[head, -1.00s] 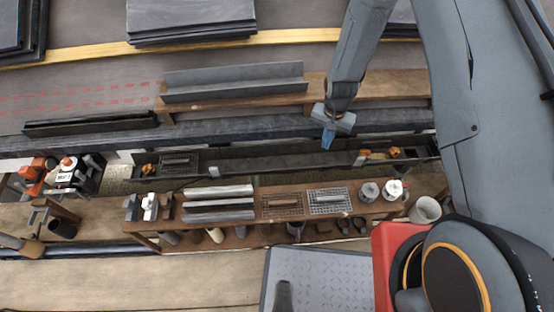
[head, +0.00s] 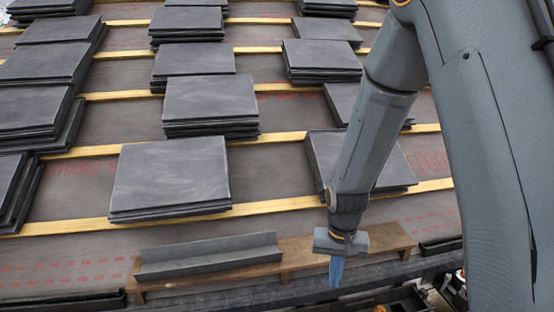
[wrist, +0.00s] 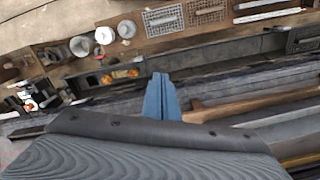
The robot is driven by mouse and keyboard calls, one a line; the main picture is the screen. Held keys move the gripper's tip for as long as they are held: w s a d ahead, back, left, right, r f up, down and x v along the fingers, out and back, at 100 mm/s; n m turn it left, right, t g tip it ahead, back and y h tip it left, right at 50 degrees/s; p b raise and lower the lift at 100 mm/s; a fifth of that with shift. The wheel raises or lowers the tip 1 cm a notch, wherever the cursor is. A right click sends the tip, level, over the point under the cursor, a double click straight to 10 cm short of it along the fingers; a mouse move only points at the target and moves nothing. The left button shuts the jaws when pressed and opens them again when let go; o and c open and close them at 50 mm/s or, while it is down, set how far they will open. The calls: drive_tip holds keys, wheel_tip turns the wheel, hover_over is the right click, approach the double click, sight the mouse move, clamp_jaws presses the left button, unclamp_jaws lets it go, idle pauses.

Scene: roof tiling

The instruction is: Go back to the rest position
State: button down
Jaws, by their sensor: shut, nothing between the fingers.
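My gripper (head: 337,272) hangs at the end of my arm in the head view, fingers pointing down, just in front of the wooden plank shelf at the roof's lower edge. Its blue fingers are together, with nothing between them. In the wrist view the closed blue fingers (wrist: 162,98) show in the middle, above the gutter zone. The fingers appear apart from everything around them.
Stacks of dark slates (head: 170,178) rest along yellow battens (head: 280,204) up the roof. A grey angled profile (head: 207,256) lies on the wooden plank (head: 300,256). The wrist view shows a bench with a wire mesh (wrist: 163,20), pots (wrist: 80,46) and a gutter (wrist: 215,58).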

drive_tip(key=s+d+r+n+p, duration=0.2)
drive_tip(key=s+d+r+p, duration=0.1)
drive_tip(key=s+r, duration=1.2)
wheel_tip(320, 180, up, 2)
drive_tip(key=shift+s+d+p, duration=0.15)
drive_tip(key=shift+d+p, duration=0.25)
drive_tip(key=shift+d, duration=0.2)
